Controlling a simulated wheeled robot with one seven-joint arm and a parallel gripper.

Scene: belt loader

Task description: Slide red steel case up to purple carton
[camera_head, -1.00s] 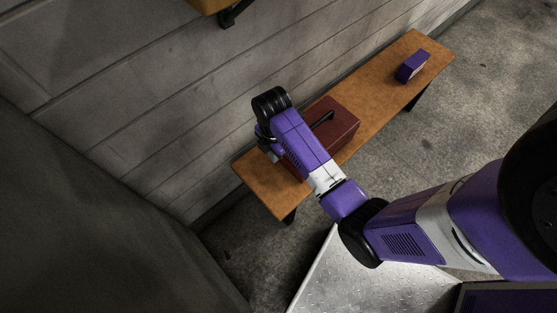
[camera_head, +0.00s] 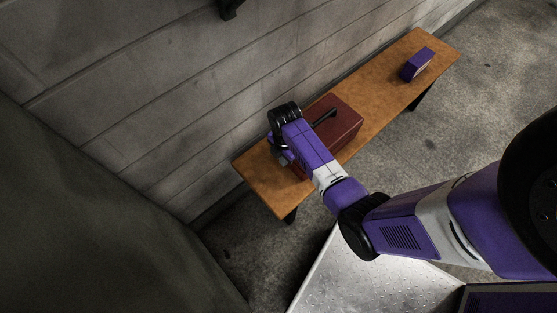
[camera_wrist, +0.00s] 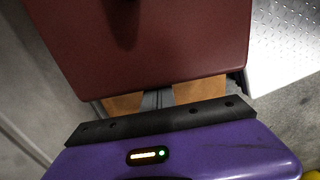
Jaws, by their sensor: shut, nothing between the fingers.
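The red steel case (camera_head: 347,120), dark red with a black handle on top, sits on the wooden bench (camera_head: 385,85) toward its near left part. It also fills the upper part of the wrist view (camera_wrist: 150,50). The purple carton (camera_head: 416,65) stands on the bench's far right part, with bare wood between it and the case. My gripper (camera_head: 284,158) is low at the left end of the case, mostly hidden by my arm. In the wrist view, its shut fingers (camera_wrist: 157,99) are at the case's near edge; I cannot tell whether they touch it.
A grey block wall (camera_head: 150,110) runs along the bench's back. A dark surface (camera_head: 90,220) stands at the lower left. A metal tread plate (camera_head: 370,285) lies in front, and concrete floor (camera_head: 470,110) is open at the right.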

